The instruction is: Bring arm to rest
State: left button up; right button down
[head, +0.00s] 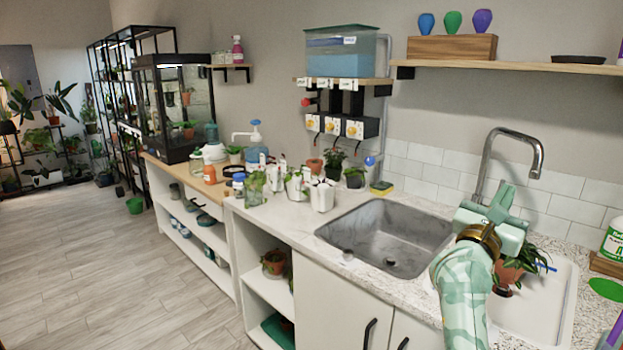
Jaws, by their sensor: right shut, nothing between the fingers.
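My right arm (461,290), pale green with a brass-coloured wrist ring, rises from the bottom of the head view. My right gripper (499,204) is shut and empty. It appears in front of the tap and the tiled wall, over the right side of the sink area. A potted plant (513,266) in a terracotta pot shows just behind and to the right of the wrist, partly hidden by it. I cannot tell the gap between the two. My left gripper is not in view.
A steel sink (385,235) with a curved tap (533,150) is set in the speckled worktop (290,226). Several small plants and bottles crowd the worktop left of the sink. A wooden shelf (560,68) runs above. The floor (100,270) at left is largely clear.

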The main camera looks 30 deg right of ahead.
jog(key=w+a+f+n+t+y, duration=0.6)
jog(key=f+n, duration=0.4)
jog(key=n, duration=0.4)
jog(key=w+a+f+n+t+y, duration=0.5)
jog(key=w+f+n, duration=0.4)
jog(key=n, duration=0.5)
jog(key=s+a+f+n+g+y, duration=0.1)
jog(key=a+f+n+y, duration=0.3)
jog(key=f, duration=0.5)
jog(key=s+a+f+n+g+y+p, duration=0.1)
jog(key=s+a+f+n+y, duration=0.15)
jog(key=f+n, duration=0.55)
jog(key=s+a+f+n+g+y, duration=0.1)
jog(key=a+f+n+y, duration=0.25)
jog(key=f, duration=0.75)
jog(key=s+a+f+n+g+y, duration=0.1)
jog(key=s+a+f+n+g, duration=0.3)
jog(key=s+f, duration=0.65)
jog(key=s+a+f+n+g, duration=0.3)
jog(key=s+f+n+g, duration=0.1)
jog(key=s+f, duration=0.7)
jog(key=s+a+f+n+g, duration=0.1)
jog(key=s+f+g, duration=0.1)
jog(key=s, duration=1.4)
jog(key=s+a+f+n+g+p, duration=0.1)
jog(key=s+g, duration=0.3)
jog(key=s, duration=1.2)
jog(key=shift+s+a+f+n+p, duration=0.3)
jog(key=shift+a+f+n, duration=0.4)
jog(key=shift+f+n, duration=0.05)
